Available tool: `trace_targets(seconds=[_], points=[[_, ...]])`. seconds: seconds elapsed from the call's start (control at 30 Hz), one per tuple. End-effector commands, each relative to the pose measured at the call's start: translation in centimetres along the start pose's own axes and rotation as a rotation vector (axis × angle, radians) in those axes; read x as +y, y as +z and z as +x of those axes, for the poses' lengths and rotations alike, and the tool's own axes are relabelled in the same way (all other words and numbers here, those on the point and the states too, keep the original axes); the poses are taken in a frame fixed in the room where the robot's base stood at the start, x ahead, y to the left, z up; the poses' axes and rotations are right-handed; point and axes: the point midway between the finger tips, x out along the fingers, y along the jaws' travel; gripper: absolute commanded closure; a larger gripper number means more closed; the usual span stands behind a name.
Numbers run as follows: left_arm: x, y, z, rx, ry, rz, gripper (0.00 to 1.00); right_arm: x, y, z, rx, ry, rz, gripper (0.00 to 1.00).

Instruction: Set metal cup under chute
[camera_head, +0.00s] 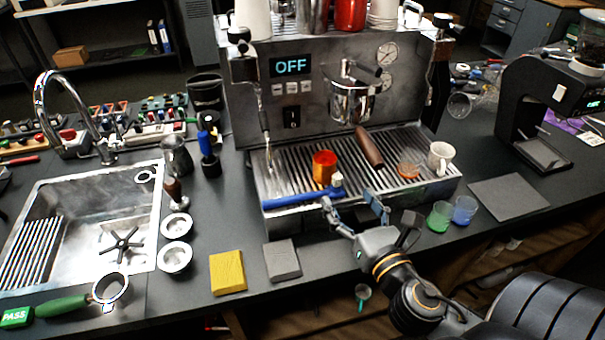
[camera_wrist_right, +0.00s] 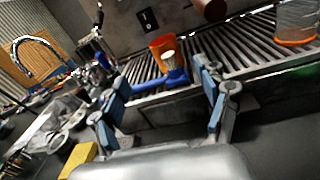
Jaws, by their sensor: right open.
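An orange metallic cup (camera_head: 324,167) stands upright on the slatted drip tray (camera_head: 400,145) of the espresso machine. It also shows in the right wrist view (camera_wrist_right: 161,46), beyond the blue-handled tool. The blue-handled tool (camera_head: 295,198) with a pale end lies along the tray's front edge, in front of the cup. My right gripper (camera_head: 350,202) is open and empty at the tray's front edge, its fingers pointing toward the tool and cup. A dark metal pitcher (camera_head: 177,158) stands beside the sink. The black grinder (camera_head: 550,100) stands at the right; its chute is not clearly visible. My left gripper is not in view.
A white mug (camera_head: 440,157) and an orange-rimmed glass (camera_head: 409,168) stand on the tray's right side. Green (camera_head: 439,217) and blue (camera_head: 464,210) glasses stand before it. A brown-handled portafilter (camera_head: 369,148) projects above the tray. A grey mat (camera_head: 508,196) lies clear near the grinder.

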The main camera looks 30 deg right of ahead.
Motion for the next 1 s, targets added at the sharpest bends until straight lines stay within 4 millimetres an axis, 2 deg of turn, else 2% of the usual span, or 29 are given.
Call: trace_targets(seconds=[0.17,0.5,0.83,1.0], points=[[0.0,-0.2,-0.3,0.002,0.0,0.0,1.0,-0.2,0.7,0.6,-0.02,-0.004,-0.103,0.25],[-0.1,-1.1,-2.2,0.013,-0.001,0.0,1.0,-0.2,0.9,6.5,-0.02,-0.004,-0.098,0.25],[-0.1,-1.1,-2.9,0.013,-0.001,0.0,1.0,-0.4,0.7,9.2,-0.017,-0.004,-0.097,0.25],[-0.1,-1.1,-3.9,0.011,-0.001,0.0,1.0,-0.9,0.7,11.8,-0.017,-0.006,-0.095,0.25]])
